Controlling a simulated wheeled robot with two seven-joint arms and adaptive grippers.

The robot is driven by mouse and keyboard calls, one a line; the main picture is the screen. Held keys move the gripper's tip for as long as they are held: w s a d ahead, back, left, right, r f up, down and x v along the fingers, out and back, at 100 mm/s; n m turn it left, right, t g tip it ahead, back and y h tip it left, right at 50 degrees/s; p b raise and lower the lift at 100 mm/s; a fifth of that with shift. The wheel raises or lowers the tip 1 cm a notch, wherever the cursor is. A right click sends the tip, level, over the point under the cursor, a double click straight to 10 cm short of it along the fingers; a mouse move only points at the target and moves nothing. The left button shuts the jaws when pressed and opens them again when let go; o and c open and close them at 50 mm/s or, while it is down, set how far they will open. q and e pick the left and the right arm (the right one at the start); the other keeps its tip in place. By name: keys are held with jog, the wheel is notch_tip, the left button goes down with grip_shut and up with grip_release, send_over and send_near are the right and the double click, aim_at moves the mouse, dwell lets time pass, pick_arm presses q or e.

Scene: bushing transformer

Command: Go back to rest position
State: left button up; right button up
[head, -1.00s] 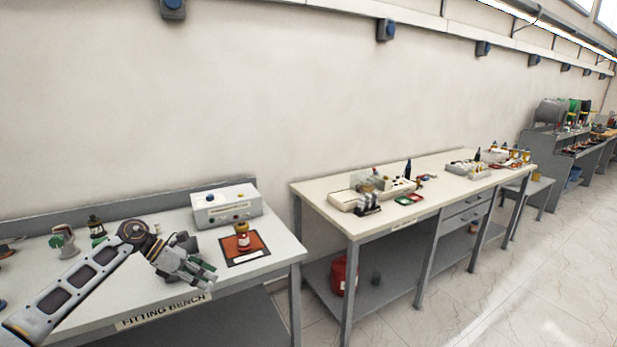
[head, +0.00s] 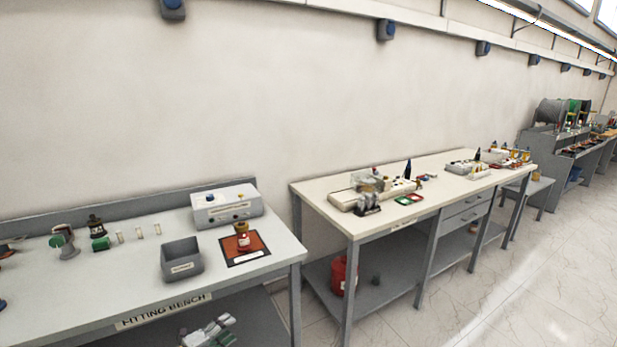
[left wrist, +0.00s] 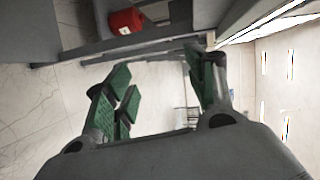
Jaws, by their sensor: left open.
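My left gripper (head: 210,333) shows at the bottom edge of the head view, below and in front of the fitting bench (head: 100,299). In the left wrist view its green-padded fingers (left wrist: 162,90) are spread apart with nothing between them. The gripper is clear of the bench top. The left arm behind it is out of the head view. My right gripper is in neither view.
On the fitting bench are a grey bin (head: 182,260), a bushing on an orange mat (head: 262,252) and a white box (head: 228,206). A second bench (head: 320,192) stands to the right. A red container (head: 342,275) sits on its lower shelf.

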pick_arm(q)
jog(key=s+a+f+n+g+y, duration=0.15)
jog(key=s+f+n+y, duration=0.4)
jog(key=s+f, duration=0.75)
jog(key=s+a+f+n+g+y, duration=0.1)
jog(key=s+a+f+n+y, duration=0.2)
jog(key=s+f+n, duration=0.95)
jog(key=s+d+f+n+g, duration=0.1)
jog(key=s+f+g, duration=0.1)
jog(key=s+f, duration=0.4)
jog(key=s+d+f+n+g+y, duration=0.1)
jog(key=s+f, duration=0.5)
jog(key=s, duration=1)
jog(key=s+d+f+n+g, duration=0.2)
jog(key=s+f+g, duration=0.3)
jog(key=s, duration=0.7)
jog(key=shift+f+n+y, duration=0.3)
jog(key=shift+f+y, duration=0.05)
jog(key=shift+f, duration=0.15)
jog(key=shift+d+g, duration=0.1)
jog(key=shift+g, duration=0.15)
jog(key=shift+c, duration=0.4)
